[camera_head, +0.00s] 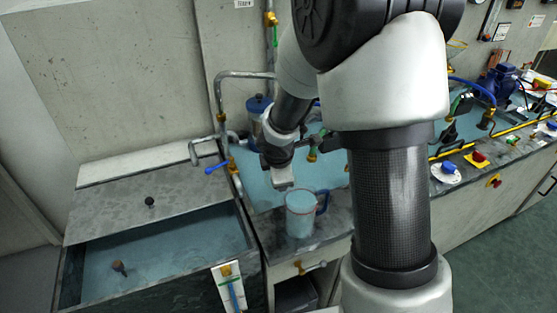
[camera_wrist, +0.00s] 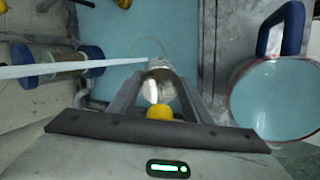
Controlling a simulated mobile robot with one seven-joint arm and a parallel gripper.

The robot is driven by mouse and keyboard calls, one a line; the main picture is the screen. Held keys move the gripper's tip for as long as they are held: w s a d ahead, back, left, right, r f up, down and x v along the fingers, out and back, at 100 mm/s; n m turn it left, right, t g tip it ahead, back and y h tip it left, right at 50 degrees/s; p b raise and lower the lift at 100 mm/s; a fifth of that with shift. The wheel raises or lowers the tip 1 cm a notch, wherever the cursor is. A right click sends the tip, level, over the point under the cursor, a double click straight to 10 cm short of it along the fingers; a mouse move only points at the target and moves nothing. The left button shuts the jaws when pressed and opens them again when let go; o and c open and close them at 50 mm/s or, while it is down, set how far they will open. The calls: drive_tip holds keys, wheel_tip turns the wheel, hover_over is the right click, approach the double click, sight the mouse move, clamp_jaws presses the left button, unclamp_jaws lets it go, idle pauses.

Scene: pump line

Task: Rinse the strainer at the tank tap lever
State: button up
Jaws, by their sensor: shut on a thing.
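My gripper (camera_head: 281,184) is above the wet bench, just behind and left of a clear jug. In the wrist view, its fingers (camera_wrist: 157,72) are closed around a shiny rounded metal piece (camera_wrist: 160,88) with a yellow end (camera_wrist: 159,113). This looks like the strainer; the fingers hide its sides. In the head view, I cannot make it out clearly. The tap with its blue lever (camera_head: 216,168) is to the left of my gripper, apart from it, at the tank's back right corner. The open water tank (camera_head: 247,228) is farther left, below the tap.
The jug (camera_head: 300,216) with a blue handle stands close to my gripper; it also shows in the wrist view (camera_wrist: 277,97). A blue-topped canister (camera_head: 258,107) stands behind. A grey lid (camera_head: 120,205) covers the tank's back. A pale bar (camera_wrist: 70,68) crosses the wrist view.

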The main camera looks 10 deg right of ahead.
drive_tip(key=shift+r, duration=0.1)
idle(0.3)
drive_tip(key=s+a+r+p, duration=0.1)
drive_tip(key=s+r, duration=0.3)
drive_tip(key=shift+s+a, duration=0.2)
drive_tip(key=shift+s, duration=0.2)
idle(0.6)
